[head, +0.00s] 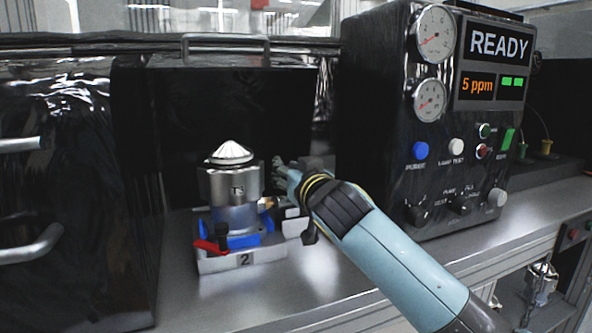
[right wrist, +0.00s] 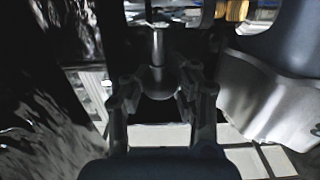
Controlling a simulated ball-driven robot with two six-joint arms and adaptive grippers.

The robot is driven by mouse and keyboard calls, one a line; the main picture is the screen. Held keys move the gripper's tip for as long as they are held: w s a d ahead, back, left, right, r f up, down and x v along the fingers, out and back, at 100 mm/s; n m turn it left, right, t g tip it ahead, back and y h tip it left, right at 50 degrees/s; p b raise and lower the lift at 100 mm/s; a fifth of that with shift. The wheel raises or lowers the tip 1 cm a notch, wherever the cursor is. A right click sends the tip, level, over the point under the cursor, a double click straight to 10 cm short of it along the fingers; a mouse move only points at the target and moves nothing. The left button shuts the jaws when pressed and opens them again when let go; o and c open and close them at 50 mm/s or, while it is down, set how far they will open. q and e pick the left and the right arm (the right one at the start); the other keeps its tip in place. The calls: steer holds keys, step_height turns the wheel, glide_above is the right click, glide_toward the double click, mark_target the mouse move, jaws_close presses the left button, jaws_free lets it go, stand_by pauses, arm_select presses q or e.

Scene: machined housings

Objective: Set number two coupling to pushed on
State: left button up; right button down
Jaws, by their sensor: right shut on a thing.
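The number two station (head: 243,258) stands on the metal bench, with a "2" label on its front. It bears a machined housing (head: 236,187) with a pointed silver cap, and a blue clamp and red lever at its foot. A brass fitting (head: 267,203) shows on the housing's right side; brass also shows at the top of the right wrist view (right wrist: 236,10). My right gripper (head: 283,178) is at the right of the housing. In the right wrist view its fingers close on a grey rounded coupling piece (right wrist: 158,78) with a stem. Whether this touches the brass fitting is hidden.
A black control cabinet (head: 390,140) with gauges, knobs and a "READY" screen (head: 498,43) stands right of my arm. A dark glossy cabinet (head: 70,190) with handles is at the left. Bare bench (head: 225,295) lies in front of the station.

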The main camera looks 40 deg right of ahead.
steer(key=shift+a+f, duration=0.25)
steer(key=shift+d, duration=0.1)
steer(key=shift+s+d, duration=0.1)
steer(key=c, duration=1.4)
jaws_free()
steer(key=shift+s, duration=0.1)
steer(key=o, duration=0.4)
steer(key=shift+s+r, duration=0.15)
steer(key=shift+r, duration=0.1)
arm_select(q)
steer(key=shift+s, duration=0.1)
steer(key=shift+a, duration=0.2)
arm_select(e)
steer(key=v, duration=1.1)
steer(key=shift+s, duration=0.35)
steer(key=shift+f, duration=0.1)
